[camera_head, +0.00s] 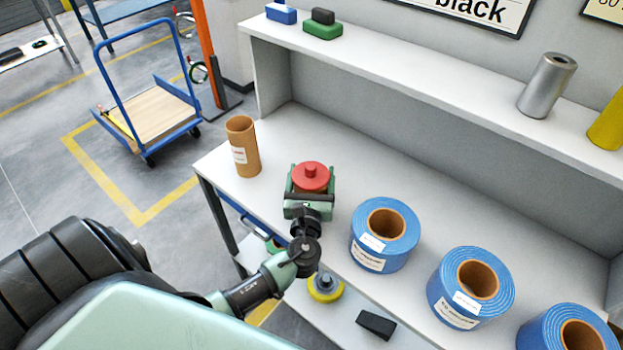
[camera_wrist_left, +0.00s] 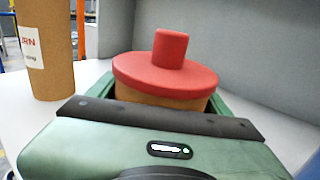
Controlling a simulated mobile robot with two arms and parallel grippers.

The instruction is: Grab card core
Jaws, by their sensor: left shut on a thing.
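A brown cardboard tube (camera_head: 243,147) with a white label stands upright at the table's left end. It also shows at the left of the left wrist view (camera_wrist_left: 46,50). My left gripper (camera_head: 311,188) is to the right of this tube, apart from it. The gripper is shut on a brown cylinder (camera_wrist_left: 160,97) topped by a red cap with a knob (camera_head: 311,177). The gripper body hides most of this cylinder, and I cannot tell whether its base touches the table. My right gripper is not in view.
Several blue coils (camera_head: 385,234) with brown cores stand along the table (camera_head: 345,150) to the right. A yellow round object (camera_head: 325,288) and a black wedge (camera_head: 376,324) lie near the front. A shelf (camera_head: 400,70) runs behind, holding a silver roll (camera_head: 547,85).

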